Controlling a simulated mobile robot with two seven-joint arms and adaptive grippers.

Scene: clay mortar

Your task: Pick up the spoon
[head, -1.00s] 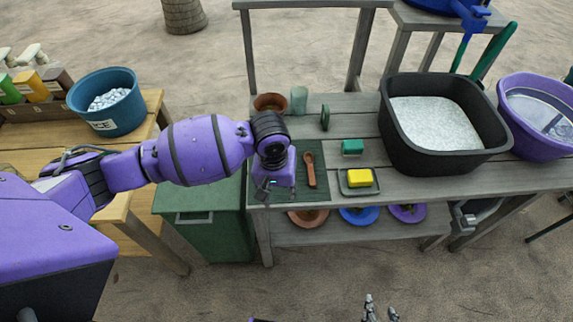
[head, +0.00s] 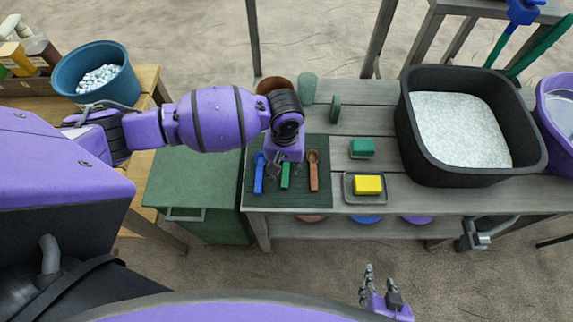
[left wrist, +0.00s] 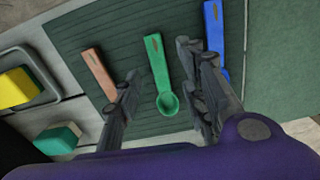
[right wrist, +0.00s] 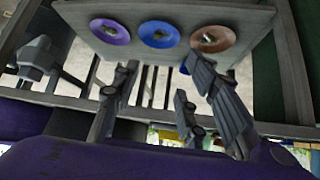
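Three spoons lie side by side on a dark green mat (head: 322,195) on the bench: a blue spoon (head: 259,178), a green spoon (head: 285,180) and a brown spoon (head: 313,175). My left gripper (head: 284,166) is over the mat at the green spoon and hides part of it in the head view. In the left wrist view the left gripper (left wrist: 158,62) is open, with the green spoon (left wrist: 160,75) showing between its fingers. The blue spoon (left wrist: 214,25) and brown spoon (left wrist: 98,72) lie outside them. My right gripper (head: 383,280) is open and empty, low in front of the bench.
A yellow sponge (head: 367,184) on a small grey tray (head: 349,198) and a green block (head: 361,148) lie right of the mat. A terracotta pot (head: 270,84) and green cup (head: 307,88) stand behind. A black tub (head: 422,155) stands further right.

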